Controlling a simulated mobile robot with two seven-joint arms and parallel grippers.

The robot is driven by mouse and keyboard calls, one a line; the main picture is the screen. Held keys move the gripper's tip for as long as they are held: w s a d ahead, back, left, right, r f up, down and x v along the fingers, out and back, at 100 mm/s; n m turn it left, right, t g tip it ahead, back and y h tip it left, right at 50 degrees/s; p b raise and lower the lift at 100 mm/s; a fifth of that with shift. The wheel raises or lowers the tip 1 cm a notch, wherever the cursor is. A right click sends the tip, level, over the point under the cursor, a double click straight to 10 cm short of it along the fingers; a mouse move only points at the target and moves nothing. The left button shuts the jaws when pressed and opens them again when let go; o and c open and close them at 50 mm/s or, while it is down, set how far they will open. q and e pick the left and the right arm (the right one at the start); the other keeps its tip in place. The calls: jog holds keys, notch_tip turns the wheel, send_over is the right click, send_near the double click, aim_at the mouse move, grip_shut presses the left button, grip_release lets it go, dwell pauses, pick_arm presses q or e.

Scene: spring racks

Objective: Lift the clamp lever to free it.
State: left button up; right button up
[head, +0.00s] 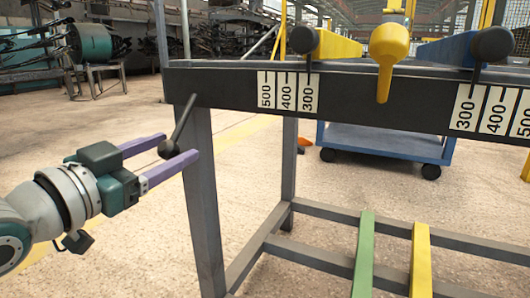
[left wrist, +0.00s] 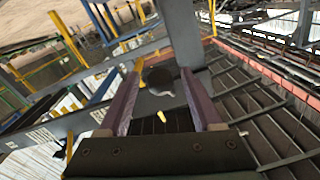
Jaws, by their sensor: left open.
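The clamp lever (head: 181,121) is a thin dark rod with a black ball knob. It hangs down and slightly left from the left end of the dark rack beam (head: 225,90). My left gripper (head: 180,145) reaches in from the left with its two purple fingers apart. The knob shows between the fingers near their tips. In the left wrist view the black knob (left wrist: 158,76) lies between the two fingers of the open gripper (left wrist: 161,72), with a gap visible on each side. Whether a finger touches it I cannot tell. My right gripper is out of view.
A grey rack post (head: 205,200) stands just right of the fingertips. A yellow handle (head: 388,50) and number scales (head: 288,92) are on the beam. A blue cart (head: 385,142) stands behind. The floor left of the post is clear.

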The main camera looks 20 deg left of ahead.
pick_arm(q)
jog(key=shift+w+d+b, duration=0.15)
jog(key=shift+w+b, duration=0.5)
jog(key=shift+w, duration=1.25)
jog(key=shift+c, duration=0.3)
grip_shut()
